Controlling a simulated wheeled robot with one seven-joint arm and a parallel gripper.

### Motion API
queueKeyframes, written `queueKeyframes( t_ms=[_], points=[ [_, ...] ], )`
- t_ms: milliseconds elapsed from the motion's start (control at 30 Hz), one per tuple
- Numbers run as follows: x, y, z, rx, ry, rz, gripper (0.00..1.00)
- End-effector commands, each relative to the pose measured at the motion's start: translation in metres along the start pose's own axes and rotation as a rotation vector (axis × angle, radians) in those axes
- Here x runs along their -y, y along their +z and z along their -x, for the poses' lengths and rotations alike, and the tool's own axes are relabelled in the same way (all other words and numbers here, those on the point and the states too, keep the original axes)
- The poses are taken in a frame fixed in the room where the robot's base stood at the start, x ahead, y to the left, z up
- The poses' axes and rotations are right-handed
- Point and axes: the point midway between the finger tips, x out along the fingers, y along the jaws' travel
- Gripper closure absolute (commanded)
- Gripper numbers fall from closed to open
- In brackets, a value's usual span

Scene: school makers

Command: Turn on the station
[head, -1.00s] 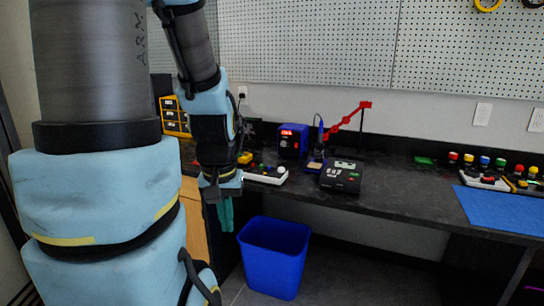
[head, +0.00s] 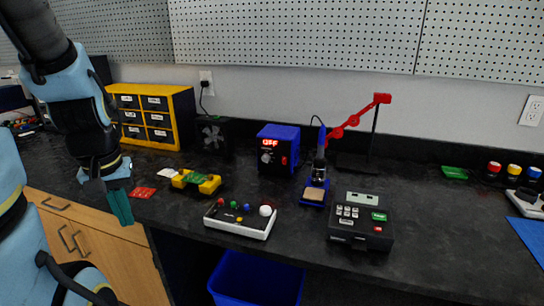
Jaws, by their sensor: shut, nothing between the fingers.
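The station (head: 278,150) is a blue box with a black front, standing at the back middle of the dark bench in the head view. Its red display appears to read OFF, with a knob below it and a red switch at the lower right of its front. The soldering iron in its blue stand (head: 316,172) is just right of it. My gripper (head: 121,206) is at the left, pointing down by the bench's front edge. Its teal fingers are together and empty, well left of the station and apart from it.
A white button panel (head: 240,220) and a black keypad box (head: 360,222) stand in front of the station. A yellow toy vehicle (head: 196,182), black fan (head: 213,138) and yellow drawer cabinet (head: 152,116) are to its left. A red arm stand (head: 345,126) rises behind. A blue bin (head: 256,281) is below.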

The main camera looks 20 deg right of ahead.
Motion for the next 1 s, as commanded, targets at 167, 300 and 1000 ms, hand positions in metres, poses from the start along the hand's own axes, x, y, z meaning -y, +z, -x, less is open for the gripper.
queueKeyframes(
  t_ms=[167,300,1000],
  points=[
    [0.000,0.000,0.000,0.000,0.000,0.000,1.00],
    [-0.003,-0.005,-0.001,-0.009,-0.002,-0.033,1.00],
    [-0.302,-0.158,-0.025,-0.632,-0.213,-1.843,1.00]
  ],
)
